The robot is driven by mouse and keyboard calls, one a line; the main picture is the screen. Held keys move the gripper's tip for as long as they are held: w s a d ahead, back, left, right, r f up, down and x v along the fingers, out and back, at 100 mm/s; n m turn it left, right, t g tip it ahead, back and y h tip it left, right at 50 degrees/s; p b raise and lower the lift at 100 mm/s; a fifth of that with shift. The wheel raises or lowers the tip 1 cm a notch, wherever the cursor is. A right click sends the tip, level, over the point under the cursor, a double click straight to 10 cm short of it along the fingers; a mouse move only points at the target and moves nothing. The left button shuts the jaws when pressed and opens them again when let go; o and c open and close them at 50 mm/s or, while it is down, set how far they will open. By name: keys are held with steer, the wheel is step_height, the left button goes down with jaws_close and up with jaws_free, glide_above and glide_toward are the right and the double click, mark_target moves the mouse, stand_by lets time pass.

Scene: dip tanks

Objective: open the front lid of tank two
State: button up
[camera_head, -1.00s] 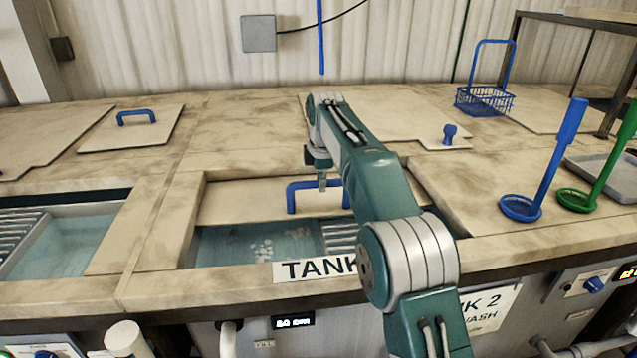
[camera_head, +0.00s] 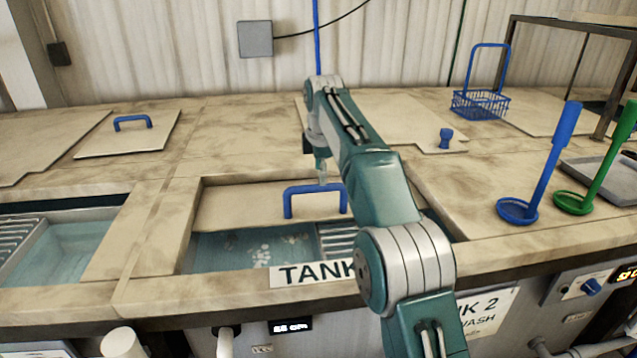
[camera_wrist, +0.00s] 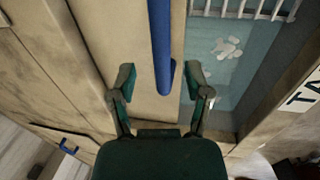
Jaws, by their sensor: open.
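The front lid (camera_head: 235,205) of tank two is a beige panel with a blue bar handle (camera_head: 287,202). It lies toward the back of its opening, with blue water (camera_head: 250,245) and a metal rack showing in front of it. My gripper (camera_head: 322,172) is above the handle in the head view, its fingers small and partly hidden by my arm. In the wrist view my gripper (camera_wrist: 160,78) is open, with one finger on each side of the blue handle (camera_wrist: 161,45). Whether the fingers reach down around the bar or sit above it, I cannot tell.
A "TANK" label (camera_head: 308,274) is on the front rim, partly hidden by my arm. Another lid (camera_head: 135,138) with a blue handle lies back left. A blue basket (camera_head: 480,104), a blue ladle (camera_head: 545,165) and a green ladle (camera_head: 602,170) stand at the right.

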steer(key=r, duration=0.3)
steer(key=shift+s+d+r, duration=0.1)
steer(key=shift+s+d, duration=0.2)
steer(key=shift+d, duration=0.1)
steer(key=shift+a, duration=0.1)
